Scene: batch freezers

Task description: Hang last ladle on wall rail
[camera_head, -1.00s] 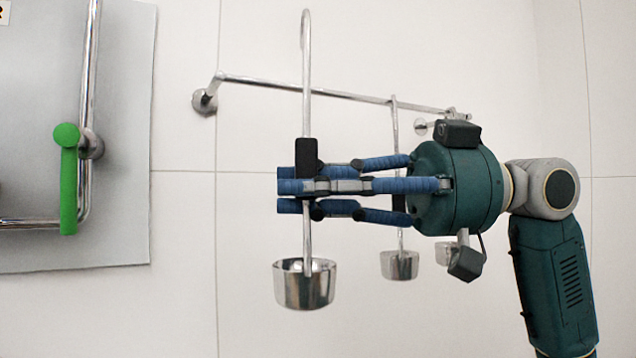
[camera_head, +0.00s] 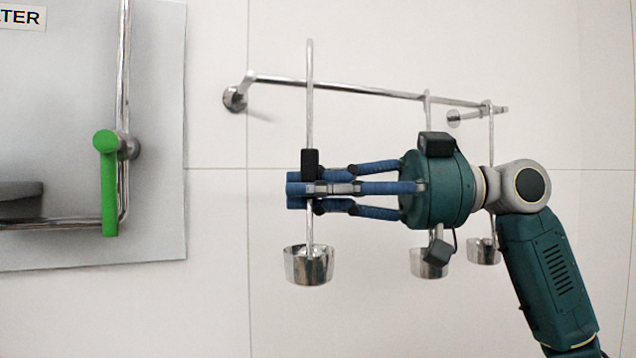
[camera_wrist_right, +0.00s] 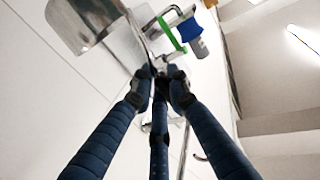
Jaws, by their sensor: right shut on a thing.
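My right gripper (camera_head: 308,190) is shut on the black grip of a steel ladle (camera_head: 309,266). The ladle is upright, with its bowl below the fingers and its hook end above. Its handle crosses in front of the steel wall rail (camera_head: 360,91) near the rail's left end, and the hook top stands above the bar. I cannot tell whether it touches the rail. The blue fingers (camera_wrist_right: 158,72) also show closed together in the right wrist view. My left gripper is not in view.
Two other ladles, a middle one (camera_head: 429,264) and a right one (camera_head: 484,252), hang from the rail, partly hidden by my right arm. A grey panel (camera_head: 160,220) with a green handle (camera_head: 109,185) is at the left. The wall between is bare.

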